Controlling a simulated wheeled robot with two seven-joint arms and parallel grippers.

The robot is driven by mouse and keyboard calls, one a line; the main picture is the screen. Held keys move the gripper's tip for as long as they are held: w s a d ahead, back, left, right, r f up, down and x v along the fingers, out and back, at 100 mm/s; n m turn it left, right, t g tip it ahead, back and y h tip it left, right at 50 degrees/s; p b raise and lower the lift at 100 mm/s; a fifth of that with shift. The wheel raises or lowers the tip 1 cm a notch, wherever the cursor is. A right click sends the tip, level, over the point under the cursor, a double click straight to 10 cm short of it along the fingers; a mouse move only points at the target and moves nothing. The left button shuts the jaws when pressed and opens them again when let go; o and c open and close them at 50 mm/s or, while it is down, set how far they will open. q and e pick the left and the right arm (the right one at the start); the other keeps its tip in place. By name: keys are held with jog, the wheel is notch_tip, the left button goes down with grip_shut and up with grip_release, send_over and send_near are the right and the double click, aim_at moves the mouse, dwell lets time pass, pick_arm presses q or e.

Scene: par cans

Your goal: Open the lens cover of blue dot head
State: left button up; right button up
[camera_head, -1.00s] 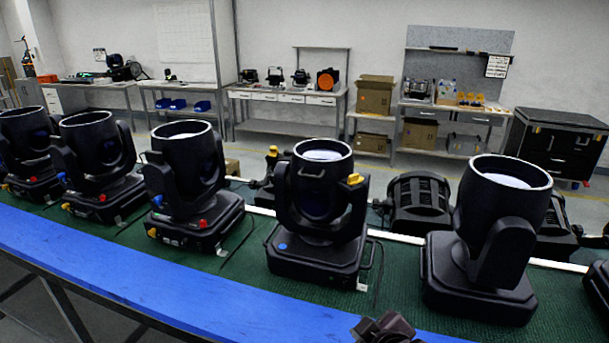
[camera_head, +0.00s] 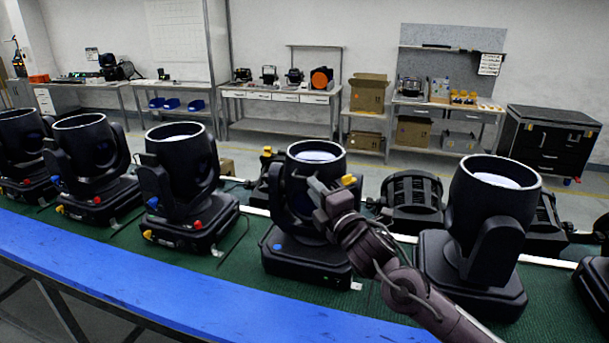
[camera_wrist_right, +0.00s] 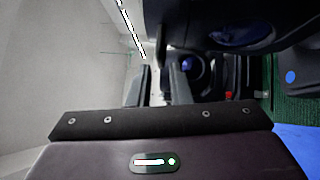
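The blue dot head (camera_head: 292,256) is a black moving-head light in the middle of the head view, with a blue dot on its base and a yellow piece on the right of its upright barrel. The dot side of its base also shows at the right of the right wrist view (camera_wrist_right: 291,77). My right gripper (camera_head: 317,190) is at the front of the barrel, just below its rim; I cannot tell whether it touches. In the wrist view its two fingers (camera_wrist_right: 162,85) are apart with nothing clear between them. The gripper hides the barrel's front, where a small handle showed earlier. My left gripper is out of view.
Similar black heads stand in a row, one close on the right (camera_head: 490,230) behind my right forearm and one on the left (camera_head: 185,190). A blue strip (camera_head: 150,290) runs along the front edge of the green surface. Workbenches (camera_head: 280,95) stand far behind.

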aim_at(304, 178)
jog(key=shift+p+x, duration=1)
jog(key=shift+x, duration=1.7)
jog(key=shift+a, duration=0.1)
grip_shut()
